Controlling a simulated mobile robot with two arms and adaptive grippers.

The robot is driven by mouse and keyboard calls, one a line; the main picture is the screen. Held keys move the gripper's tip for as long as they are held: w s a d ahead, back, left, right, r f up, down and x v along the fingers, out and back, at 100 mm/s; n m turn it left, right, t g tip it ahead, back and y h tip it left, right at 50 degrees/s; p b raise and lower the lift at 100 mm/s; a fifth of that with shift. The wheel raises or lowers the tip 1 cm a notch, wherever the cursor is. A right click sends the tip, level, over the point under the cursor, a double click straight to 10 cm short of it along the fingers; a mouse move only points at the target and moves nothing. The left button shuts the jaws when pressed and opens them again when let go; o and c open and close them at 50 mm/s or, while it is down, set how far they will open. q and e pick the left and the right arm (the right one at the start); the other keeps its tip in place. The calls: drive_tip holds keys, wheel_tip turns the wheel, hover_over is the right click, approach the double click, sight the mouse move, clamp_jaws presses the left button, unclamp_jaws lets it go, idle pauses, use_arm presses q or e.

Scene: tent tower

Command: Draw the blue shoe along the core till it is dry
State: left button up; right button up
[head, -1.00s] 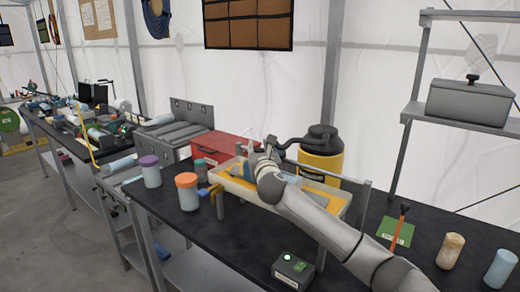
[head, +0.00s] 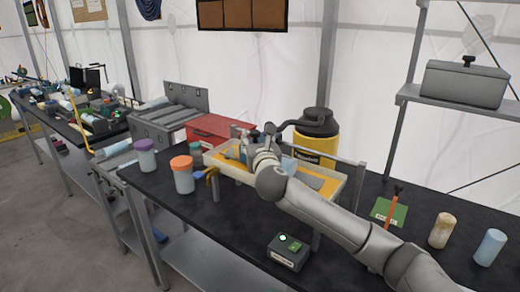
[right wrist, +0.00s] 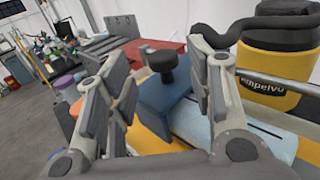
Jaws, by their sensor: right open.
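The blue shoe (right wrist: 164,106) is a blue block with a black knob on top, seen in the right wrist view. It sits by the light blue core (right wrist: 196,128), which lies in a yellow-lined tray. In the head view, part of the core (head: 287,165) shows behind my arm. My right gripper (right wrist: 165,80) is open, its fingers apart on either side of the shoe's knob. I cannot tell whether a finger touches it. In the head view my right gripper (head: 258,138) is over the tray (head: 333,190) and hides much of the shoe. My left gripper is out of view.
A yellow jug (head: 316,146) with a black top stands behind the tray, and a red case (head: 207,128) behind its left end. Orange-lidded (head: 183,180) and purple-lidded jars (head: 145,160) stand left. A small box (head: 288,252) with a green light stands in front.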

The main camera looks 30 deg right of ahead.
drive_tip(key=v, duration=0.6)
drive_tip(key=shift+s, duration=0.25)
drive_tip(key=shift+a, duration=0.1)
idle(0.8)
